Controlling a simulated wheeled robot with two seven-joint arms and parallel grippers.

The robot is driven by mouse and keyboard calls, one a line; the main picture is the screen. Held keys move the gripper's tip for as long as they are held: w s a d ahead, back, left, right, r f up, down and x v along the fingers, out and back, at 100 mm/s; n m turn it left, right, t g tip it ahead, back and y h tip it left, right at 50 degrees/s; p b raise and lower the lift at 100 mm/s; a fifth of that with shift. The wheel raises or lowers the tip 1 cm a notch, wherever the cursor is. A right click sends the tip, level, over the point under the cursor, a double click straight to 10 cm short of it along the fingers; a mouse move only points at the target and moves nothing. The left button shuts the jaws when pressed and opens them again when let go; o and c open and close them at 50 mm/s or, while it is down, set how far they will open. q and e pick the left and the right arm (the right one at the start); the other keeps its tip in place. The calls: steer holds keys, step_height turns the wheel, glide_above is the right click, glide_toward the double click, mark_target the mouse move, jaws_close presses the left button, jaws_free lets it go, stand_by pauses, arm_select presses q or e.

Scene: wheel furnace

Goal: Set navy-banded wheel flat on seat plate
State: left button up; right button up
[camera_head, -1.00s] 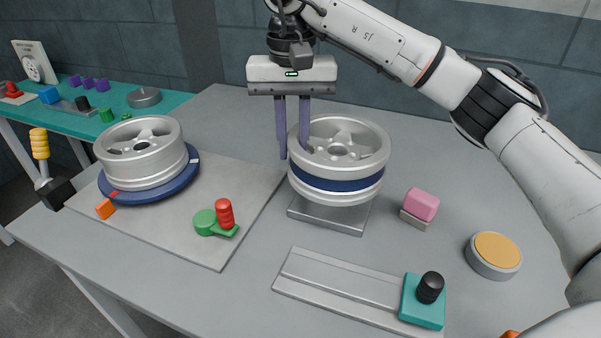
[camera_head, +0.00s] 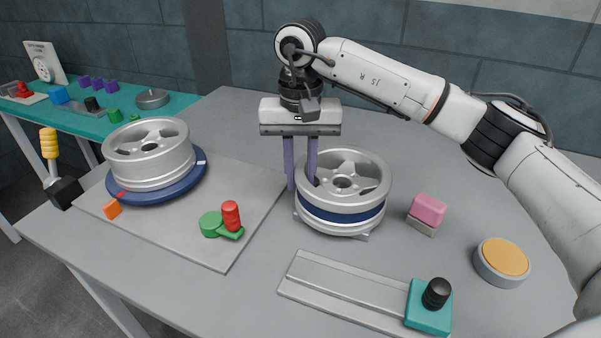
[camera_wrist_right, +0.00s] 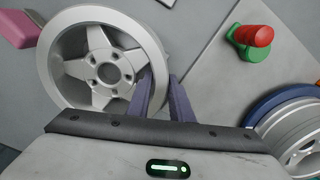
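The navy-banded wheel (camera_head: 342,215) is silver with a dark blue band and lies flat, spokes up, at the table's middle. The seat plate (camera_head: 363,237) is almost hidden under it; only a small corner shows. The wheel looks level and down at the plate, but I cannot tell whether it fully rests there. My right gripper (camera_head: 300,186) points down at the wheel's left rim, one finger inside and one outside, closed on the rim wall. The wrist view shows the fingers (camera_wrist_right: 165,95) straddling the rim of the wheel (camera_wrist_right: 60,85). My left gripper is not in view.
A plain silver wheel (camera_head: 149,160) sits on a blue disc (camera_head: 190,183) at left. Red and green parts (camera_head: 222,222), a pink block (camera_head: 428,209), a rail with a teal slider (camera_head: 428,310) and an orange-topped puck (camera_head: 502,260) surround the wheel. Table behind is clear.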

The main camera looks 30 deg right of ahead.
steer(key=o, duration=0.3)
step_height(320, 180, up, 12)
steer(key=p, duration=0.1)
steer(key=shift+r, duration=0.15)
stand_by(0.7)
